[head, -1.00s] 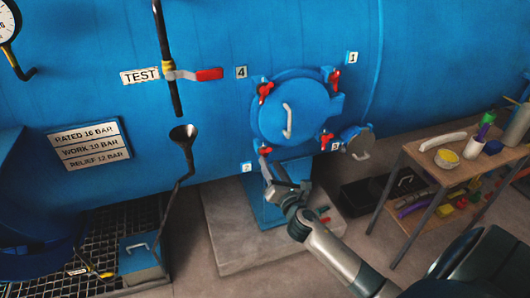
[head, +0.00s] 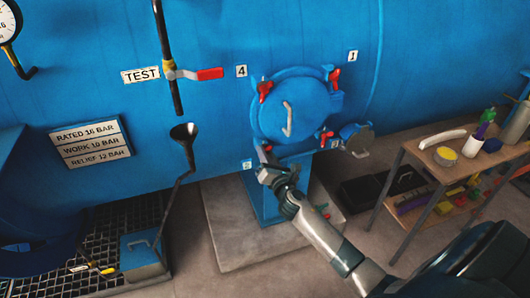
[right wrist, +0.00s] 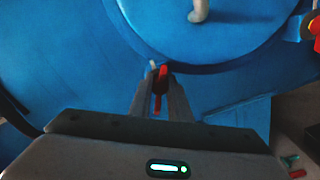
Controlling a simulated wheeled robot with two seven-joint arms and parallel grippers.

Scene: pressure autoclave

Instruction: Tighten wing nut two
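The round blue door (head: 290,108) has a pale handle and red wing nuts around its rim. The wing nut by the label 2 (head: 247,164) is at the door's lower left, mostly hidden by my right gripper (head: 266,163) in the head view. In the right wrist view this red wing nut (right wrist: 162,76) lies between the fingertips of my right gripper (right wrist: 160,90), almost upright and slightly tilted. A narrow gap shows beside it, so the fingers look open around it; contact is not clear. My left gripper is out of view.
Other red wing nuts sit at the upper left (head: 265,90), upper right (head: 334,77) and lower right (head: 326,138). A wooden cart (head: 412,150) with items stands at the right. A funnel pipe (head: 185,140) is left.

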